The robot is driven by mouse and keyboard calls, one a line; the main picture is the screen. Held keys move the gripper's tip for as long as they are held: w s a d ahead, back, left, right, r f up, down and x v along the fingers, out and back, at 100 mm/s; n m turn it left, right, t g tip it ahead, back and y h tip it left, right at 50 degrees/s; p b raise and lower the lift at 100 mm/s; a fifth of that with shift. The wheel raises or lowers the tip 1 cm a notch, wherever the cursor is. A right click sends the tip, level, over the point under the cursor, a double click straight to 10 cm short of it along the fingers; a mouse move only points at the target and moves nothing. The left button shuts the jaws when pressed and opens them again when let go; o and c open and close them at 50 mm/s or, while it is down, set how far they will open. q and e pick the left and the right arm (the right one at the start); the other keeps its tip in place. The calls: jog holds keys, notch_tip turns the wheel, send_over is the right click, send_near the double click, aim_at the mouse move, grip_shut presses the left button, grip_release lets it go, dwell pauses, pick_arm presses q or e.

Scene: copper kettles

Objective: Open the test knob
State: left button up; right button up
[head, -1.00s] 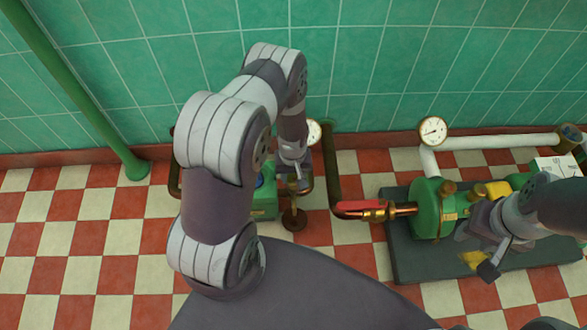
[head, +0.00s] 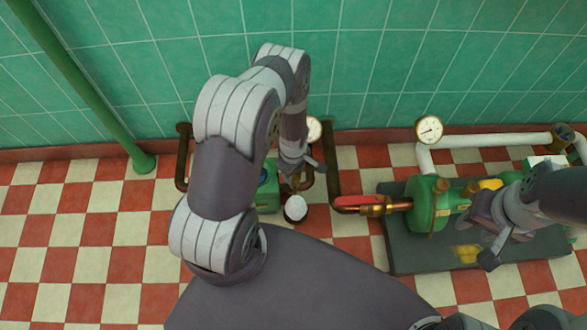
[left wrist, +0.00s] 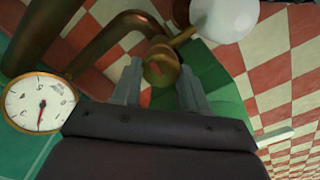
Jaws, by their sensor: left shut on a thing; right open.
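A round brass knob (left wrist: 160,68), which looks like the test knob, sits between the two fingers of my left gripper (left wrist: 160,80) in the left wrist view. The left gripper is shut on it. In the head view my left gripper (head: 300,178) is beside the green pump body (head: 267,192), and the knob is hidden there. A white rounded shape (head: 297,205) shows just below this gripper, over a dark brass cup; it also shows in the left wrist view (left wrist: 225,14). My right gripper (head: 484,246) is open above the dark base plate at the right.
A brown pipe (head: 331,150) with a red-handled valve (head: 358,201) leads to a second green pump (head: 428,208). A white gauge (left wrist: 40,103) stands close to my left gripper. A green pole (head: 90,95) stands at the left. The checkered floor there is clear.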

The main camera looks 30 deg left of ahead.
pick_arm(q)
jog(key=shift+n, duration=0.3)
jog(key=o, duration=1.1)
jog(key=shift+c, duration=0.2)
jog(key=shift+r, duration=0.1)
notch_tip(320, 180, up, 12)
jog(key=p, duration=0.6)
jog(key=shift+r+p, duration=0.25)
jog(key=shift+p, duration=0.1)
